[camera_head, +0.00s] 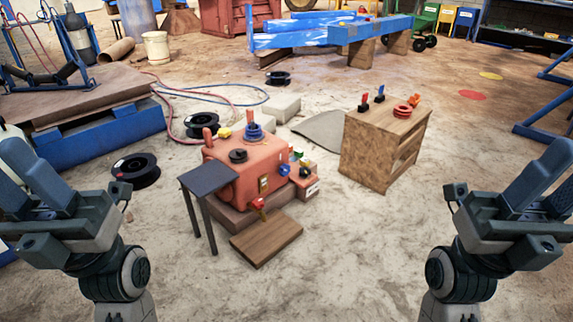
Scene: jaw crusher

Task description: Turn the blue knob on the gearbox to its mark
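A larger blue ringed part (254,132) is on top of the gearbox, beside a black round part (238,156). My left gripper (12,168) is at the left edge, its fingers apart and empty. My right gripper (556,170) is at the right edge, also apart and empty. Both are well away from the gearbox.
A small dark table (207,178) stands against the gearbox's left front, and a wooden board (266,238) lies before it. A wooden cabinet (372,150) with small coloured parts on top stands to the right. Black spools (136,170) and hoses lie left and behind. The front floor is clear.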

